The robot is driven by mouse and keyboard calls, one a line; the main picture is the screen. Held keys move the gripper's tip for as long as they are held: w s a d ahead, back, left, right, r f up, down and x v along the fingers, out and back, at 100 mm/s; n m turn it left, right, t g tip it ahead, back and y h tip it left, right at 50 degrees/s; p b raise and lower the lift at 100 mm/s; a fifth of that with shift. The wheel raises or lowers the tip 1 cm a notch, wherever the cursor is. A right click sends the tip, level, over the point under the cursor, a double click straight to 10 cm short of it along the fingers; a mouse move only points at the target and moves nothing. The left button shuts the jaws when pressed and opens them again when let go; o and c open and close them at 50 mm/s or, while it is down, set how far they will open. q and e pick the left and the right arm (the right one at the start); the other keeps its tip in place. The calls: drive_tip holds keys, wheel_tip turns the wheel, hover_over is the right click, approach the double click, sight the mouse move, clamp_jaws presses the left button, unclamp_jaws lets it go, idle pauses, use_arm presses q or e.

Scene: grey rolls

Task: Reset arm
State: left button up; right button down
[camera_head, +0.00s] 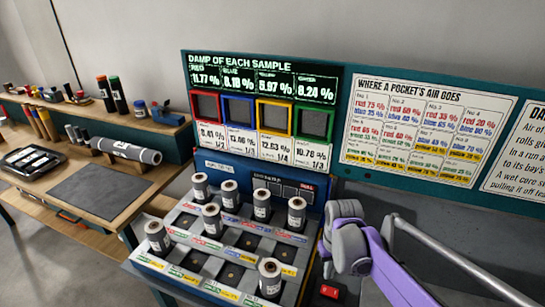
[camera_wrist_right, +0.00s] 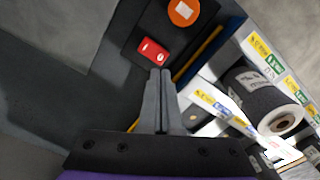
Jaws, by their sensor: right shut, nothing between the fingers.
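My right arm (camera_head: 350,243), purple and grey, comes in from the right in the head view, beside the right edge of the rack. Its fingertips are hard to make out there. In the wrist view my right gripper (camera_wrist_right: 161,73) is shut, with its two grey fingers together and nothing between them. Several grey rolls (camera_head: 261,205) stand upright in the stepped rack (camera_head: 205,262). One roll (camera_wrist_right: 265,100) shows large at the right of the wrist view, apart from the fingers. My left gripper is in neither view.
A red button box (camera_head: 330,291) sits right of the rack; it also shows beyond the fingertips in the wrist view (camera_wrist_right: 152,50), near an orange disc (camera_wrist_right: 183,12). Sample boards (camera_head: 262,110) stand behind. A wooden bench (camera_head: 100,205) with a lying roll (camera_head: 130,151) is at left.

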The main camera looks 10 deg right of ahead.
drive_tip(key=s+a+t, duration=0.2)
drive_tip(key=s+a, duration=0.1)
drive_tip(key=s, duration=0.4)
drive_tip(key=s+a+r+t, duration=0.1)
drive_tip(key=s+a+t, duration=0.2)
drive_tip(key=s, duration=0.4)
drive_tip(key=shift+s+a+t, duration=0.3)
drive_tip(key=shift+a, duration=0.1)
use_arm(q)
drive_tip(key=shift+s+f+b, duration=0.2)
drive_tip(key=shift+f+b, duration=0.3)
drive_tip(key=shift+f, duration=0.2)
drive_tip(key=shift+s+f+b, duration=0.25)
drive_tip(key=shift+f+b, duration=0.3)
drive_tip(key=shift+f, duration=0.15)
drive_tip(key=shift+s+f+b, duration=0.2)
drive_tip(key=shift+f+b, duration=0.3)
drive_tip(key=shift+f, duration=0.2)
use_arm(e)
wheel_tip(320, 180, up, 6)
drive_tip(key=m+g, duration=0.6)
drive_tip(key=m, duration=1.8)
hover_over(334, 293)
drive_tip(key=shift+a+r, duration=0.1)
drive_tip(key=shift+r, duration=0.05)
